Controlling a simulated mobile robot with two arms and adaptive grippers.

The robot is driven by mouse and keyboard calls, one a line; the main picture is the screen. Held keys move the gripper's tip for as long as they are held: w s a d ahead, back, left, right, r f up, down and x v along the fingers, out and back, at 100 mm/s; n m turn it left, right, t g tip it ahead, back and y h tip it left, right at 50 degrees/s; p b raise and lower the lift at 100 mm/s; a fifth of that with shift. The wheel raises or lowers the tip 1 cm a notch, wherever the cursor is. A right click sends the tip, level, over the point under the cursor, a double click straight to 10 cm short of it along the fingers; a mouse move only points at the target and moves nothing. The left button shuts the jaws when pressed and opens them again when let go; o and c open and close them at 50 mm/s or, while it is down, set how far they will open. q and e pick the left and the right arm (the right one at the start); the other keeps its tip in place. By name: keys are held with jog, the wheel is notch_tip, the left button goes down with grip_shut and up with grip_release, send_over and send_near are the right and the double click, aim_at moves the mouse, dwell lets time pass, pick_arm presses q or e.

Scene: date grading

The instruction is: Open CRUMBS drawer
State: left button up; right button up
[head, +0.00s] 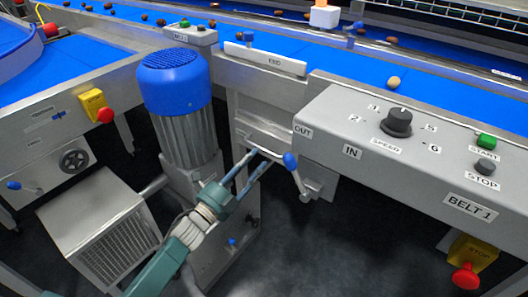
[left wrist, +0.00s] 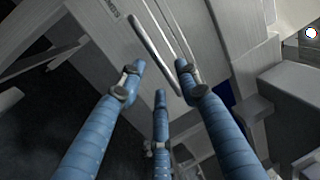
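The drawer front (head: 262,112) is a grey metal panel below the belt frame, left of the control box. A slim metal bar handle (head: 270,133) runs across its lower part. In the left wrist view, the handle (left wrist: 152,42) slants down between the fingers, and a small, partly legible label (left wrist: 111,9) sits beside it. My left gripper (head: 254,158) reaches up to the handle from below. Its blue fingers (left wrist: 160,72) are spread apart, with the handle's lower end close to the right fingertip; contact cannot be told. My right gripper is not in view.
A blue-topped motor (head: 175,85) stands close left of my left gripper. A blue-knobbed lever (head: 292,165) hangs just to its right. The BELT 1 control box (head: 350,150) juts out on the right. Dark floor (head: 330,240) lies open below.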

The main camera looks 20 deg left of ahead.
aim_at(263, 150)
pick_arm(q)
jog(key=shift+x, duration=2.8)
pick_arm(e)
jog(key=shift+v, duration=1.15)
pick_arm(q)
jog(key=shift+f, duration=0.1)
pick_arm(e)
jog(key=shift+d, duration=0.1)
pick_arm(q)
grip_shut()
